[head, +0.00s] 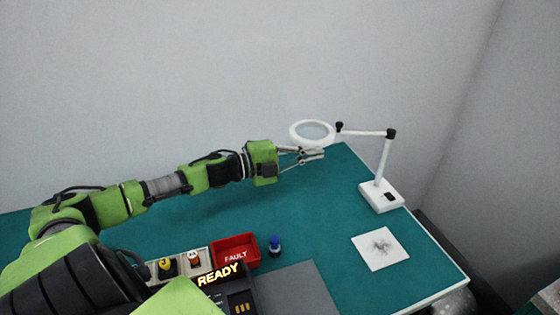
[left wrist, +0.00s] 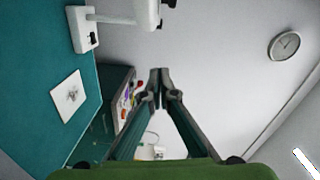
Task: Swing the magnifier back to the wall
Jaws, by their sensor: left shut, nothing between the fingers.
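The magnifier is a white ring lens (head: 312,133) on a jointed white arm (head: 362,133) with dark joints. Its white base (head: 381,195) stands on the green table near the right edge. The lens hangs over the table's back edge, near the wall. My left gripper (head: 318,154) is shut and empty, just below the lens in the head view; I cannot tell whether it touches the ring. In the left wrist view the closed fingertips (left wrist: 158,72) are at the middle, with the magnifier base (left wrist: 86,41) and part of its arm at upper left. My right gripper is not in view.
A white square plate with a dark mark (head: 380,248) lies in front of the base. A red FAULTY bin (head: 236,252), a blue-capped bottle (head: 275,245) and a READY display unit (head: 236,296) are at the front. The table's middle is clear. A wall clock (left wrist: 284,46) shows in the wrist view.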

